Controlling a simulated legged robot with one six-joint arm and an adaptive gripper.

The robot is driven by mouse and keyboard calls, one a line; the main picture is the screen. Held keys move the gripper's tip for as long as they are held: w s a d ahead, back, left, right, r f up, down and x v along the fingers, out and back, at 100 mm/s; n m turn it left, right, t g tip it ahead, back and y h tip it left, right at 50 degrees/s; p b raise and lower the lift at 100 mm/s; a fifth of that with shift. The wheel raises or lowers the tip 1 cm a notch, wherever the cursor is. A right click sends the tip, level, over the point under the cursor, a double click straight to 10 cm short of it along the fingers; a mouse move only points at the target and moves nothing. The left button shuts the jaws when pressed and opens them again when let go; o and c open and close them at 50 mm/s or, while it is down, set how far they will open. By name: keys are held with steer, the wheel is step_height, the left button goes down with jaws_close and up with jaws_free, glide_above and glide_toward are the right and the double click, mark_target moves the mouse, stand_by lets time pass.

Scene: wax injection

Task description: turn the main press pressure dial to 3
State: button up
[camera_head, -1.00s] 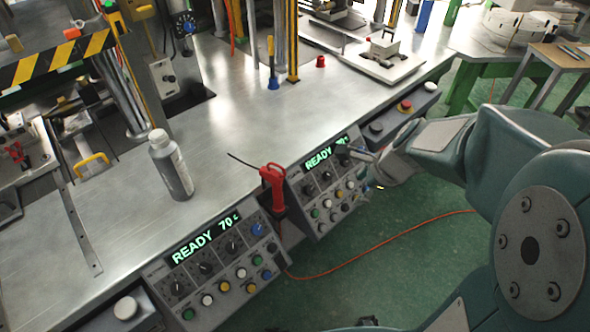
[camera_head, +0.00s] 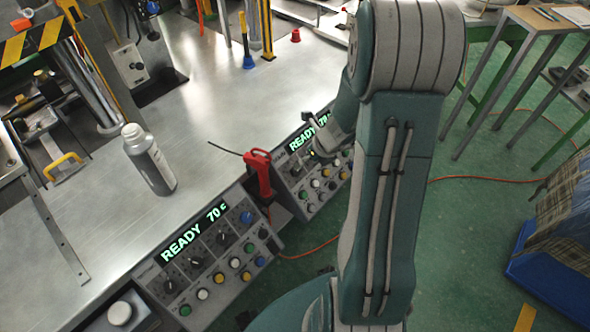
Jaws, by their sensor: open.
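Two grey control panels slope along the front edge of the metal table. The left panel (camera_head: 207,262) has a "READY 70 c" display, a row of black dials (camera_head: 195,262) and several coloured buttons. The right panel (camera_head: 319,196) has a similar display and dials, partly covered by my arm. The labels and dial settings are too small to read, so I cannot tell which is the main press pressure dial. My gripper (camera_head: 312,137) is open over the upper part of the right panel, in front of its display and dials. Whether it touches a dial is hidden.
A red-handled tool (camera_head: 259,172) stands between the panels. A grey bottle (camera_head: 150,163) stands on the table (camera_head: 205,120). A round white-topped button (camera_head: 120,313) is at the lower left. An orange cable (camera_head: 312,249) lies on the green floor. A blue bin (camera_head: 555,268) is at right.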

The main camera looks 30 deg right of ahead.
mark_target(298, 172)
steer(key=x, duration=0.6)
steer(key=shift+w+f, duration=0.15)
steer(key=shift+f, duration=0.2)
jaws_close()
